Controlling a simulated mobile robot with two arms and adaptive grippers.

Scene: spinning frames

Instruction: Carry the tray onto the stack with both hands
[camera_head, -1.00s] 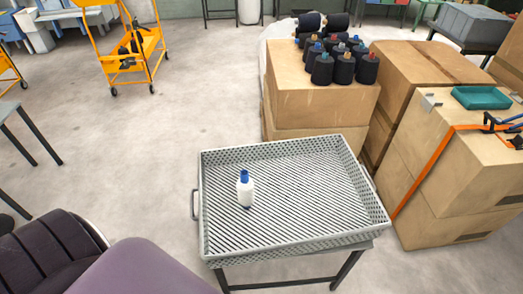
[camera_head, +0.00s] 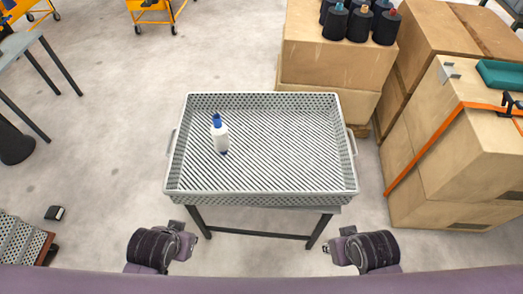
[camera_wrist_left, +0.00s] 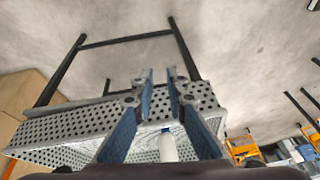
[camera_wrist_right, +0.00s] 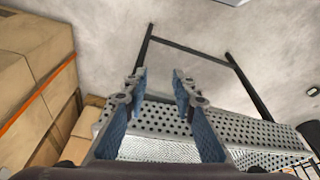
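The grey perforated tray (camera_head: 262,197) rests on a dark-legged stand (camera_head: 255,235), with a handle at each short end. A white bottle with a blue cap (camera_head: 220,138) stands in its left part. Cardboard boxes (camera_head: 335,60) are stacked behind the tray, with black spools on top. My left gripper (camera_head: 190,238) is below the tray's near left corner, and my right gripper (camera_head: 332,245) is below the near right corner. Both wrist views show parted fingers with nothing between them, at the left gripper (camera_wrist_left: 160,74) and the right gripper (camera_wrist_right: 159,74). Neither gripper holds a handle.
More cardboard boxes (camera_head: 450,150) with an orange strap stand close on the right, bearing a teal bin (camera_head: 500,74). A grey table (camera_head: 18,45) is at the left. Orange carts (camera_head: 155,8) stand at the far back.

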